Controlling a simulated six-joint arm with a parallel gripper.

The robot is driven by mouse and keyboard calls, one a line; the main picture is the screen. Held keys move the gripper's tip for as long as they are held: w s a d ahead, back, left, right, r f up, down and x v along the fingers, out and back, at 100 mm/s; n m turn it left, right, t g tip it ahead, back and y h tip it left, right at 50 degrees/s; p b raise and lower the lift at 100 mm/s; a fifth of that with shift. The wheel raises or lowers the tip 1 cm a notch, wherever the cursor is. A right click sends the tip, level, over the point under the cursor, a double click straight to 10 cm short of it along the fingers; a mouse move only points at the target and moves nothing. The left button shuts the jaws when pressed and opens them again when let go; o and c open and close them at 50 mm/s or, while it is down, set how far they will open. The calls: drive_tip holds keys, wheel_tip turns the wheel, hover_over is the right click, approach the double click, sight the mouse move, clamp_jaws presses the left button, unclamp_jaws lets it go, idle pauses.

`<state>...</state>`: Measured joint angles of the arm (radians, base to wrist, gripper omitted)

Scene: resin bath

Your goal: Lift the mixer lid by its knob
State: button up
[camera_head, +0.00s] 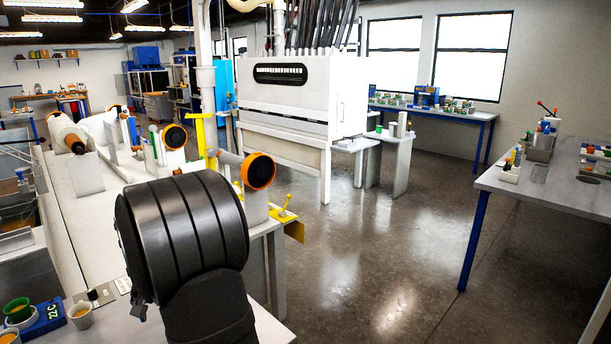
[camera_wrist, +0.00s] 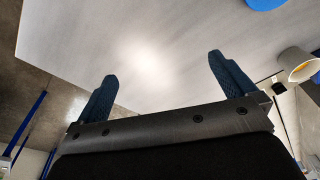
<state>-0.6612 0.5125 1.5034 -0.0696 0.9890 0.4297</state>
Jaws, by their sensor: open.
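My gripper (camera_wrist: 162,65) shows in the wrist view as two dark blue ridged fingers, spread wide with nothing between them. A pale, shiny flat surface (camera_wrist: 150,35) lies beyond the fingertips. I cannot make out a mixer lid or its knob for certain in either view. In the head view, my black arm fills the lower left and hides part of the bench behind it; my fingers do not show there.
A pale cup (camera_wrist: 297,64) is right of the fingers, with part of a blue object (camera_wrist: 265,4) above. In the head view, a green bowl (camera_head: 16,309) and blue scale (camera_head: 45,318) sit lower left. A metal container (camera_head: 540,148) stands on the right table (camera_head: 500,183).

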drive_tip(key=c, duration=1.1)
drive_tip(key=s+a+r+n+g, duration=0.1)
drive_tip(key=s+a+r+n, duration=0.35)
drive_tip(key=a+n, duration=0.45)
drive_tip(key=s+a+r+n+g, duration=0.1)
drive_tip(key=s+a+r+n, duration=0.5)
drive_tip(key=n, duration=0.5)
drive_tip(key=f, duration=0.4)
drive_tip(key=w+f, duration=0.1)
drive_tip(key=f, duration=0.3)
drive_tip(key=w+f, duration=0.1)
drive_tip(key=f, duration=0.4)
drive_tip(key=shift+w+a+f, duration=0.1)
drive_tip(key=shift+w+a, duration=0.15)
drive_tip(key=shift+a, duration=0.1)
drive_tip(key=shift+m, duration=0.3)
drive_tip(key=shift+a+f, duration=0.25)
drive_tip(key=shift+f, duration=1.05)
drive_tip(key=shift+a+f, duration=0.2)
drive_tip(key=shift+f, duration=1.05)
drive_tip(key=shift+c, duration=0.3)
